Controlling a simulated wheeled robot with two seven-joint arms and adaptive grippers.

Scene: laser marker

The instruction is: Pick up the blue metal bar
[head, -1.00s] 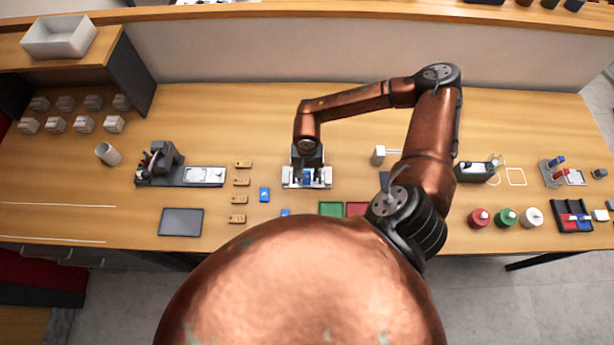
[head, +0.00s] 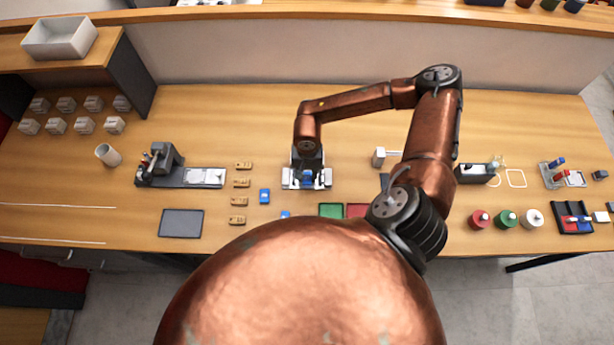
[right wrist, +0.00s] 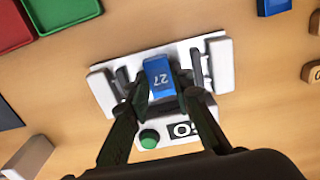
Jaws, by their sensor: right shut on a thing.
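A blue metal bar (right wrist: 158,72) marked 27 is between the two dark fingers of my right gripper (right wrist: 163,84) in the right wrist view. The gripper is shut on it. The bar is at a white device (right wrist: 213,66) with side blocks, a green button and a small display. I cannot tell whether the bar touches the device. In the head view the right gripper (head: 308,178) points down at the same white device (head: 326,178), and the blue bar (head: 308,174) shows small there. My left gripper is not in view.
Another blue bar (head: 264,196) lies left of the device, near several wooden tags (head: 242,182). Green (head: 331,210) and red (head: 356,210) trays lie in front of it, to the right. A grey machine (head: 165,168) stands further left. A dark pad (head: 181,223) lies near the front edge.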

